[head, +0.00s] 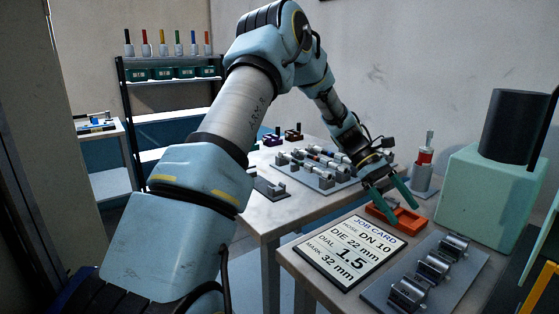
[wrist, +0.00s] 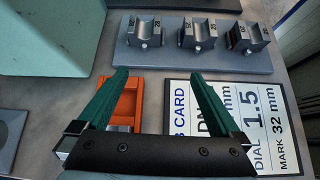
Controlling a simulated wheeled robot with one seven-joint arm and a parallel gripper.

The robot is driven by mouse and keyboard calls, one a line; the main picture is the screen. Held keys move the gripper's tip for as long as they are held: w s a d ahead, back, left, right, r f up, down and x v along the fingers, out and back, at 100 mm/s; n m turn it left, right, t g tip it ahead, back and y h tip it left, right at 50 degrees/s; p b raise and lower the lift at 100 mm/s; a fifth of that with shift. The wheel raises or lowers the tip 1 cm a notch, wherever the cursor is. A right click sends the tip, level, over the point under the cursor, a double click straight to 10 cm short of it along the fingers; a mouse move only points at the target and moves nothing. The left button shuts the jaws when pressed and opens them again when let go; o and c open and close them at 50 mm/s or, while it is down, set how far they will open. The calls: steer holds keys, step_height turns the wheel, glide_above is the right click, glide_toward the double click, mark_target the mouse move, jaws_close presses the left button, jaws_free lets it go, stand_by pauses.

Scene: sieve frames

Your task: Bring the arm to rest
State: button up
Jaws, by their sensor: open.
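My arm reaches from the lower left up and over to the tables in the head view. My gripper (head: 400,208) has green fingers spread apart, and it also shows in the wrist view (wrist: 158,78). Nothing is between the fingers. The gripper is above the near table, over an orange tray (head: 408,222). In the wrist view the tray (wrist: 130,100) lies below the left finger, which hides part of it. The right finger covers part of the job card (wrist: 262,120). I cannot tell the exact height above the table.
The job card (head: 349,250) lies left of a grey plate (head: 375,296) holding three metal die blocks. A pale green machine (head: 485,195) with a dark cylinder stands at the right. Behind, another table carries a rack of metal parts (head: 318,180). A shelf (head: 165,115) stands at the back left.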

steer(key=a+t, duration=0.1)
steer(key=a, duration=0.3)
steer(key=w+a+m+t+y, duration=0.1)
steer(key=a, duration=0.2)
steer(key=a+t, duration=0.1)
steer(key=a, duration=0.3)
steer(key=shift+w+a+f+t+y, duration=0.25)
steer(key=shift+a+f+t+y, duration=0.05)
steer(key=shift+a+f+y, duration=0.1)
steer(key=a+t, duration=0.1)
steer(key=a, duration=0.3)
steer(key=a+m+t+y, duration=0.1)
steer(key=a, duration=0.3)
steer(key=a+m+t, duration=0.1)
steer(key=a, duration=0.3)
steer(key=shift+s+y, duration=0.2)
steer(key=shift+y, duration=0.2)
steer(key=s+a+m+t+y, duration=0.1)
steer(key=s+a+m, duration=0.1)
steer(key=a, duration=0.5)
steer(key=s+a+m+t+y, duration=0.1)
steer(key=s+a, duration=0.3)
steer(key=a, duration=0.4)
steer(key=shift+s+a+r+m+t, duration=0.2)
steer(key=shift+a+r+m+t, duration=0.1)
steer(key=shift+m+t, duration=0.4)
steer(key=shift+c, duration=0.3)
